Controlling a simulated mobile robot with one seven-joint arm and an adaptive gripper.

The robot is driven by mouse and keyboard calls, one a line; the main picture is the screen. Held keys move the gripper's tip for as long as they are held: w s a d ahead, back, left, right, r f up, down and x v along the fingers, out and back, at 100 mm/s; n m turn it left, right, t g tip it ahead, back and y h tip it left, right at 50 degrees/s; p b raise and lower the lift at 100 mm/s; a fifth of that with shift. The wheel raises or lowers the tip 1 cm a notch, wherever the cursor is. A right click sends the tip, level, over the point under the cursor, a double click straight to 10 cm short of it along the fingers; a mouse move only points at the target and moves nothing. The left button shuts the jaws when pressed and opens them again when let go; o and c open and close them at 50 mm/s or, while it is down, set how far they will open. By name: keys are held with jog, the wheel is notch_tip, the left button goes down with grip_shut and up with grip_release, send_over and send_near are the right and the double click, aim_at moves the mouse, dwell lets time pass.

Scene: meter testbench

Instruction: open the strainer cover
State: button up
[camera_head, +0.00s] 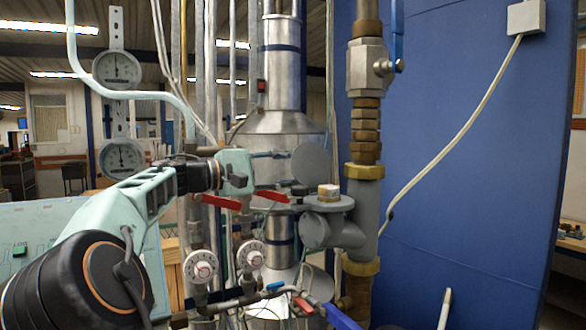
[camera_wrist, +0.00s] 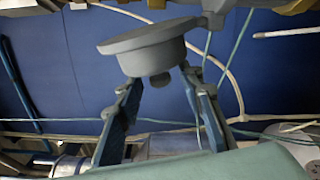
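The grey strainer (camera_head: 345,232) sits on the vertical pipe between brass nuts in the head view. A flat round grey disc (camera_head: 311,160), which looks like its cover, stands upright above its side branch. My gripper (camera_head: 284,170) points right, its fingers just left of the disc. In the wrist view a round grey cover-like piece (camera_wrist: 150,48) with a small knob lies ahead of my gripper (camera_wrist: 158,80). The two blue-grey fingers are spread apart, their tips close to its underside. I cannot tell whether they touch it.
Red valve handles (camera_head: 222,202), dial gauges (camera_head: 200,266) and thin pipes crowd the space below my gripper. A steel column (camera_head: 280,60) stands behind. A blue panel (camera_head: 470,150) with a white cable fills the right, with free room before it.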

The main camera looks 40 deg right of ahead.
jog(key=shift+c, duration=0.4)
grip_shut()
jog(key=shift+b, duration=0.3)
jog(key=shift+s+r+m+b, duration=0.2)
jog(key=shift+s+m+b, duration=0.1)
jog(key=shift+m+b, duration=0.55)
jog(key=shift+s+a+r+m, duration=0.15)
jog(key=shift+s+r+m, duration=0.05)
jog(key=shift+r+m, duration=0.25)
jog(key=shift+o, duration=0.4)
grip_release()
